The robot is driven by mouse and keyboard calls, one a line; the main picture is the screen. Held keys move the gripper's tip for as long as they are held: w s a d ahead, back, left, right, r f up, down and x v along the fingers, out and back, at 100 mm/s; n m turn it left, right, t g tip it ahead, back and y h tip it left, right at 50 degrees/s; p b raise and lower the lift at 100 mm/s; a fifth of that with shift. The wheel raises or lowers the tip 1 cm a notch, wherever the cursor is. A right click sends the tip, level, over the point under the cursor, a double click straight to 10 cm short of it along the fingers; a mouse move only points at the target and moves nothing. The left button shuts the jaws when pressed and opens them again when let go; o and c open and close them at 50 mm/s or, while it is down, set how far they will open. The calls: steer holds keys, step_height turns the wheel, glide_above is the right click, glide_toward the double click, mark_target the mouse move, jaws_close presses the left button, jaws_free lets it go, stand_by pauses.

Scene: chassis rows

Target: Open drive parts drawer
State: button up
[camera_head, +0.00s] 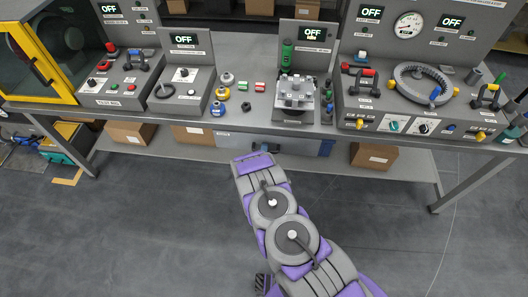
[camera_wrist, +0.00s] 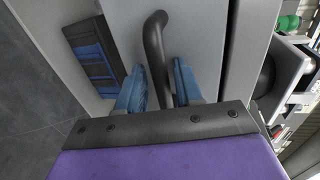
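The drawer has a plain light grey front (camera_wrist: 205,30) with a dark curved bar handle (camera_wrist: 155,35), seen close in the wrist view. A dark gap runs along one side of the front, and I see no drawer interior. My gripper (camera_wrist: 158,88) has two blue fingertips, one on each side of the handle bar. The fingers are apart, and a narrow space shows beside the bar, so the gripper looks open around it. In the head view my gripper (camera_head: 252,160) is at the bench's front edge; the handle is hidden there.
The workbench (camera_head: 235,128) carries several control panels and small parts. A grey fixture (camera_head: 296,92) stands above the drawer area. Cardboard boxes (camera_head: 373,156) sit on the lower shelf. A black and blue item (camera_wrist: 92,50) is beside the drawer. The floor in front is clear.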

jaws_close()
steer(key=shift+s+f, duration=0.1)
stand_by(0.3)
